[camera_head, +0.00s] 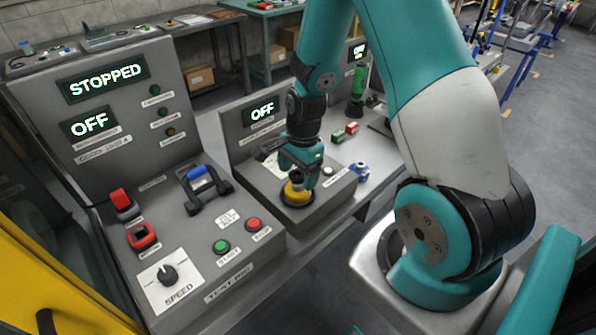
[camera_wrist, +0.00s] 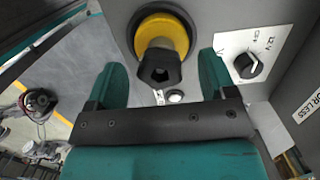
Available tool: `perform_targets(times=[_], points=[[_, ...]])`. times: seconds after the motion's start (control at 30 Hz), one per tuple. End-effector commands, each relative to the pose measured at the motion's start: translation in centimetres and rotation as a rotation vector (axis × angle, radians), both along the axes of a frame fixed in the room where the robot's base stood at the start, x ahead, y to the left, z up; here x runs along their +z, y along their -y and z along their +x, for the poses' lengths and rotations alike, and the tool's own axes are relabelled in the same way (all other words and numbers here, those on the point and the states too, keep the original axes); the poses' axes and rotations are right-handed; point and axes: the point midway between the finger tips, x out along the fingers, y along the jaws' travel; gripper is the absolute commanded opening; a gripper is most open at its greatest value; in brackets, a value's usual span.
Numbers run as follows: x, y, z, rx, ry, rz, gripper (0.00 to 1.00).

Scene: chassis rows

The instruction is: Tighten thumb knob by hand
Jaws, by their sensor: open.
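A round yellow part with a black knob (camera_head: 296,190) sits on the low front panel of the middle console in the head view. It looks like the thumb knob, though I cannot tell for certain. In the wrist view the black knob (camera_wrist: 159,66) stands out from its yellow collar (camera_wrist: 165,30), ahead of my gripper. My gripper (camera_head: 298,172) points down just above it, with the arm partly covering it. In the wrist view the two teal fingers of my gripper (camera_wrist: 162,72) are apart, one on each side of the knob. I see no clear contact.
A white button (camera_head: 328,170) and a blue object (camera_head: 361,172) are close by on the right. Red and green blocks (camera_head: 345,132) lie behind. A rotary switch (camera_wrist: 245,66) on a white plate is beside the knob. The left console (camera_head: 115,170) has a blue-handled lever (camera_head: 203,180).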

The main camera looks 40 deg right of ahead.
Motion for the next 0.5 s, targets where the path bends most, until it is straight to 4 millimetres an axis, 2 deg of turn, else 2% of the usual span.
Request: perform_targets(times=[0.3,0.37,0.5], points=[[-0.31,-0.04,0.00,0.000,0.000,0.000,0.77],[-0.31,-0.04,0.01,0.000,0.000,0.000,0.66],[-0.29,-0.04,0.00,0.000,0.000,0.000,0.33]])
